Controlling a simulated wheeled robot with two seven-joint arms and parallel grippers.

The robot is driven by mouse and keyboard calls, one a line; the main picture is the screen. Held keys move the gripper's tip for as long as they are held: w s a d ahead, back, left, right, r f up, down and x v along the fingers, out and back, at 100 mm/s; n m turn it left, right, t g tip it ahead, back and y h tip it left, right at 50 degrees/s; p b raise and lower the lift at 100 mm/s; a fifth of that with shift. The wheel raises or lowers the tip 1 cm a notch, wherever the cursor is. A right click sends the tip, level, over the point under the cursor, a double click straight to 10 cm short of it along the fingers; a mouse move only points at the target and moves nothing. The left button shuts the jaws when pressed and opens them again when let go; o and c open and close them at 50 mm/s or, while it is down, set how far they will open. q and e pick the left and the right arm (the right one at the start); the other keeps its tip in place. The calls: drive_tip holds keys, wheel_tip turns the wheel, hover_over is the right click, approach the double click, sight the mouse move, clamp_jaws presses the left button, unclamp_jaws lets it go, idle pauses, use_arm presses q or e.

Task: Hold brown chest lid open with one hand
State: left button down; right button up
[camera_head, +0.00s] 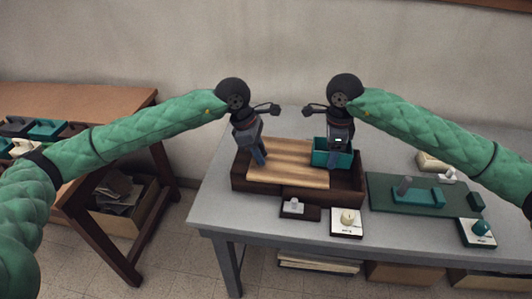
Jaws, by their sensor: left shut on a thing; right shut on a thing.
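The brown chest (345,186) stands on the grey table, its dark interior showing at the right. Its striped wooden lid (292,165) covers the left and middle part. My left gripper (260,158) is shut at the lid's left rear; the exact contact is hard to see. My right gripper (342,146) is shut on a teal box (320,158) at the chest's right rear. I cannot tell whether the box rests on the chest or hangs just above it.
A green mat (385,200) with teal parts lies to the right. A wooden table (85,98) stands at the left. The grey table's left front is clear.

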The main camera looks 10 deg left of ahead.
use_arm(q)
drive_tip(key=shift+w+a+r, duration=0.1)
drive_tip(key=shift+a+r, duration=0.05)
drive_tip(key=shift+a, duration=2.35)
